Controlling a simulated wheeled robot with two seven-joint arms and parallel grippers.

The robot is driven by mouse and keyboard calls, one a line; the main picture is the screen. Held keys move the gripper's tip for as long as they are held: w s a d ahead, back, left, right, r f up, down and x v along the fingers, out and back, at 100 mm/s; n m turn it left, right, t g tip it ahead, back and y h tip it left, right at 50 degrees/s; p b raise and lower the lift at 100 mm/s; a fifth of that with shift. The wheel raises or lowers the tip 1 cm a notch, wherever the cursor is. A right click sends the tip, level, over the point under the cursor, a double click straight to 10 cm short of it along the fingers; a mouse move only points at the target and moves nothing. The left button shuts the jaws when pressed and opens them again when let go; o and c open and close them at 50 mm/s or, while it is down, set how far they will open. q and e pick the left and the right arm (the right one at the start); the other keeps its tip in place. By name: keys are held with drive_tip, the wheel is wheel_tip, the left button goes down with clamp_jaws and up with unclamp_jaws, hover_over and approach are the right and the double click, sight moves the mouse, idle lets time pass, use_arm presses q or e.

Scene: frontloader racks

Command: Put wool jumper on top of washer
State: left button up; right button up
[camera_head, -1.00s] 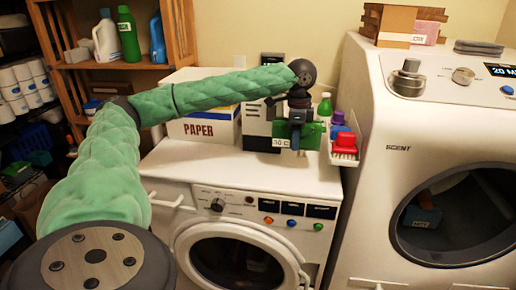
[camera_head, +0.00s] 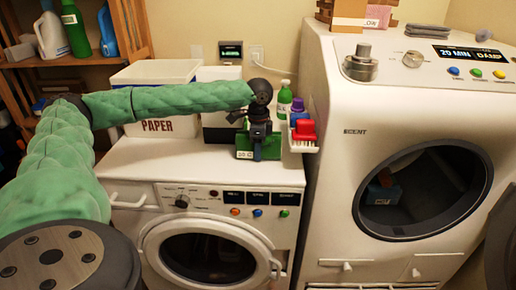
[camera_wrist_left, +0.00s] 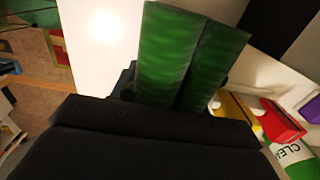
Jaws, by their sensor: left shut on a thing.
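The wool jumper is a green folded block (camera_head: 270,149) with a "30 C" tag, at the back right of the washer top. In the left wrist view it shows as two green layers (camera_wrist_left: 185,55) in front of the jaws. My left gripper (camera_head: 258,132) is shut on it, from above and behind. The washer (camera_head: 160,170) is the white front-loader below, with its round door shut. The jumper is over the white top or resting on it; I cannot tell whether it touches. My right gripper is not in view.
A paper box (camera_head: 150,75) stands at the back of the washer top. A small shelf with a red-topped brush (camera_head: 304,131) and bottles (camera_head: 284,100) is close right of the jumper. A taller white machine (camera_head: 340,140) stands at right. The washer's front top is clear.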

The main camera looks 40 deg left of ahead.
use_arm(q)
drive_tip(key=shift+f, duration=0.25)
drive_tip(key=o, duration=1.1)
drive_tip(key=shift+f, duration=0.1)
drive_tip(key=shift+c, duration=0.2)
